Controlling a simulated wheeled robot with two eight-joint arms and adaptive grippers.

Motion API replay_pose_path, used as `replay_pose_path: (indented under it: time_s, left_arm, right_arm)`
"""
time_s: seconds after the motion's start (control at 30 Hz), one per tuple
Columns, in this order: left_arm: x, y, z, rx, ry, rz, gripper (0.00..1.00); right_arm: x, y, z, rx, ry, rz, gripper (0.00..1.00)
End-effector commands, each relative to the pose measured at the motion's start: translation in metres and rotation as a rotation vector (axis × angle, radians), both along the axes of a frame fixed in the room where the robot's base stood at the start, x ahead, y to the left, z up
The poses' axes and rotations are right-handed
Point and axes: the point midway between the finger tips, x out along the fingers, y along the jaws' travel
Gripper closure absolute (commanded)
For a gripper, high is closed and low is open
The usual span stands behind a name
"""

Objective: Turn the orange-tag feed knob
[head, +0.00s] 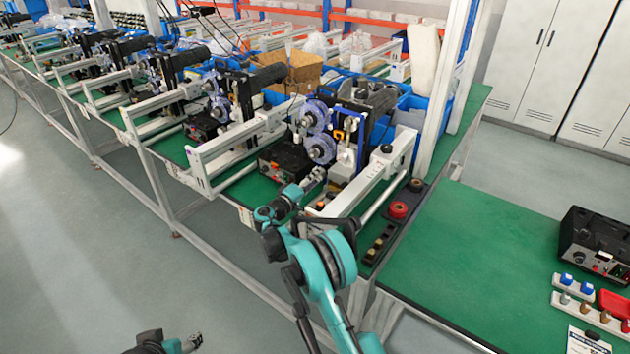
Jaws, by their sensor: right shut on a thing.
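My right arm reaches up from the bottom to the nearest coder machine (345,115). Its gripper (314,176) is at the front right of that machine's black control box (280,163), at about the height of the green bench top. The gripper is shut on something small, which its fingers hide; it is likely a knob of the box. I cannot make out a tag at the fingers. My left gripper (190,342) is low at the bottom edge, over the floor, far from the machines; its fingers are too small to read.
A white rail frame (365,190) stands right of the gripper, close to my forearm. A red roll (399,210) lies on a dark tray beyond it. More coder machines (180,80) run back left. A green table (480,250) on the right holds another black box (595,245).

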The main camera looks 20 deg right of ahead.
Motion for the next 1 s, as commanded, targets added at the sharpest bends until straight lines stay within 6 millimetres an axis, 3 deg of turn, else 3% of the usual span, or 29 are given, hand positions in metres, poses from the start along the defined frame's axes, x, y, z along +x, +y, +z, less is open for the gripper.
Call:
replay_pose_path:
  time_s: [0.7,0.73,0.77,0.8,1.0]
  left_arm:
    - [0.0,0.0,-0.0019,0.0,0.0,0.0,0.43]
    - [0.0,0.0,-0.0019,0.0,0.0,0.0,0.43]
    - [0.0,0.0,-0.0019,0.0,0.0,0.0,0.43]
    - [0.0,0.0,-0.0019,0.0,0.0,0.0,0.43]
    - [0.0,0.0,-0.0019,0.0,0.0,0.0,0.43]
  right_arm:
    - [-0.0001,-0.0002,-0.0007,0.047,-0.058,-0.001,0.92]
    - [-0.0001,-0.0002,-0.0007,0.047,-0.058,-0.001,0.56]
    - [-0.0001,-0.0002,-0.0007,0.047,-0.058,-0.001,0.48]
    - [-0.0001,-0.0002,-0.0007,0.047,-0.058,-0.001,0.43]
    - [0.0,-0.0001,-0.0004,0.046,-0.057,-0.001,0.43]
